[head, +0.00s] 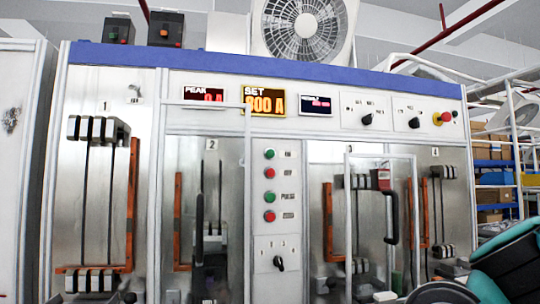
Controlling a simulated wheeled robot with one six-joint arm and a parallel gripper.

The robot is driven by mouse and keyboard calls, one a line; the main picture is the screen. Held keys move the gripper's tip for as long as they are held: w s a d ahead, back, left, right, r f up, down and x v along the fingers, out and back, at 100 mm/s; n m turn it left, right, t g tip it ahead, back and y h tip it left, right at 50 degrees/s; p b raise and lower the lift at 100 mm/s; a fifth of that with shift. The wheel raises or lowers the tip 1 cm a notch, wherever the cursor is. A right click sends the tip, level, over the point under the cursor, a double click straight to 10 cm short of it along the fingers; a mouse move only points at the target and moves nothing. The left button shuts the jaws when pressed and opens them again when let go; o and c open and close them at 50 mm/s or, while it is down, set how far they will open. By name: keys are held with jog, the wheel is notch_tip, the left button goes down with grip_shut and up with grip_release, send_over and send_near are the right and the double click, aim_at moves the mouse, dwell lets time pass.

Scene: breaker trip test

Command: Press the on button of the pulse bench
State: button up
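The pulse bench (205,145) is a wide metal cabinet with a blue top rail, filling most of the head view. On its narrow middle panel is a column of round buttons. The top one is the green on button (270,154), with a small label beside it that seems to read ON. Below it are a red button (270,173), a green button (269,198) labelled PULSE and a red button (269,216). Nothing covers the on button. I cannot make out my gripper's fingers in this view.
A rotary knob (279,263) sits below the buttons. White frame handles and orange bars stand out from the panels on both sides. The SET display (266,101) reads 800 A. A red emergency knob (442,118) is at upper right. Teal and black parts fill the lower right corner.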

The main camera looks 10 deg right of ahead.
grip_shut()
dwell(1.5)
